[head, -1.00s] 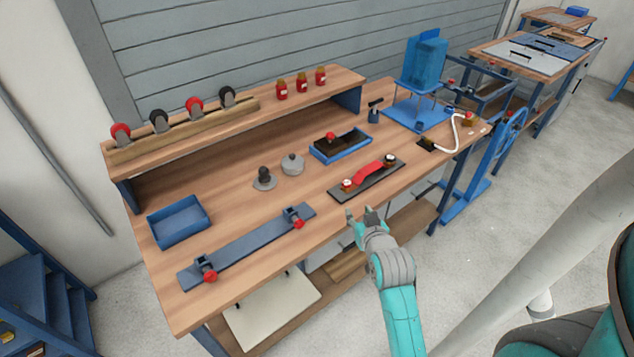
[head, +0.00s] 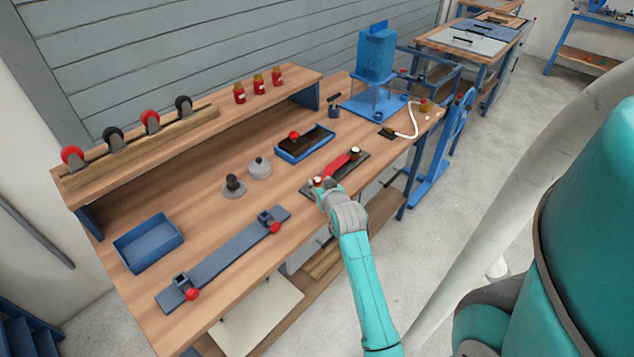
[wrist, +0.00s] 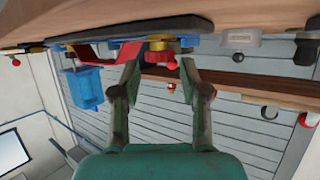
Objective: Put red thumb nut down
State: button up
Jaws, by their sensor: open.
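A red thumb nut (head: 316,181) sits at the near left end of a dark plate (head: 308,192) on the bench, beside a curved red piece (head: 343,164). My gripper (head: 325,186) is at that end of the plate and partly hides it. In the wrist view, which is upside down, the bench edge is at the top. My gripper (wrist: 160,66) is open and empty there, its fingers either side of the red nut (wrist: 163,62) under a brass-coloured part (wrist: 158,44). Whether the fingers touch it I cannot tell.
A blue tray with a dark insert (head: 305,143) stands behind the plate. An empty blue tray (head: 148,242) is further left. Bare wood lies between them.

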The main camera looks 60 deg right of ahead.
aim_at(317, 182)
jog(key=shift+x, duration=1.45)
jog(key=shift+c, duration=0.2)
jog(key=c, duration=0.7)
